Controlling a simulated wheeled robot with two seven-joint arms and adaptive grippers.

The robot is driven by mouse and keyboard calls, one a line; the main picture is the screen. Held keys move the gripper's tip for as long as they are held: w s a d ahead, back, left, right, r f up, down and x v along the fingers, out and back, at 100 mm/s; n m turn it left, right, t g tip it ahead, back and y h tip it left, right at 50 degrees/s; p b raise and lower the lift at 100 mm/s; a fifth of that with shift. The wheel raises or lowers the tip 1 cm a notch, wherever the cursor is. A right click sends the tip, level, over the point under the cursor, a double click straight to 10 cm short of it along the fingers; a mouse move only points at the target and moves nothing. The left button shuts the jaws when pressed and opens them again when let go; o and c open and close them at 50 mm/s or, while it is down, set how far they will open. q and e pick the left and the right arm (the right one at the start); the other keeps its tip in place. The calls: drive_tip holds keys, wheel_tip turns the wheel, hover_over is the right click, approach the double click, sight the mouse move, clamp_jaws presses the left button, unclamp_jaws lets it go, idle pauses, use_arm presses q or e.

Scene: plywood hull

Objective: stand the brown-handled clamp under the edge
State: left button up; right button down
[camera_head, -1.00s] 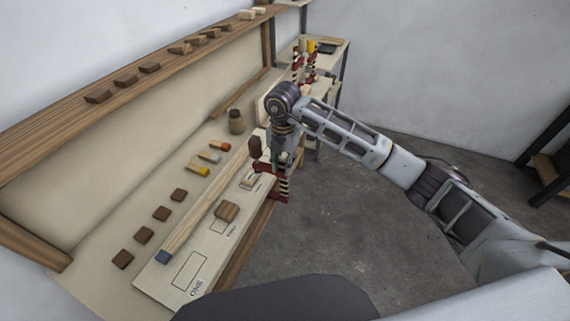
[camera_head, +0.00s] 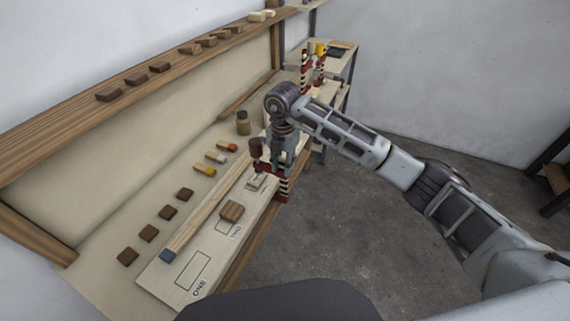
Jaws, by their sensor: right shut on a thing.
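The brown-handled clamp has a brown handle (camera_head: 256,147), red jaws and a dark-and-cream striped bar (camera_head: 283,187). My right gripper (camera_head: 282,160) is shut on it, pointing down, and partly hides it. The clamp is upright at the bench's front edge (camera_head: 248,245), with its handle over the bench side and its bar at the outer side. I cannot tell whether it touches the edge. My left gripper is not in view.
A lettered board (camera_head: 180,282) on the bench carries a brown block (camera_head: 232,211) and a long wooden strip (camera_head: 207,212). Dark blocks, coloured pieces and a jar (camera_head: 243,122) stand behind. More clamps (camera_head: 305,72) stand at the far end.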

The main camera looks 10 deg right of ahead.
drive_tip(key=shift+w+a+r, duration=0.1)
drive_tip(key=shift+w+a, duration=0.4)
drive_tip(key=shift+a, duration=0.25)
idle(0.6)
drive_tip(key=c, duration=1.1)
unclamp_jaws()
wheel_tip(320, 180, up, 12)
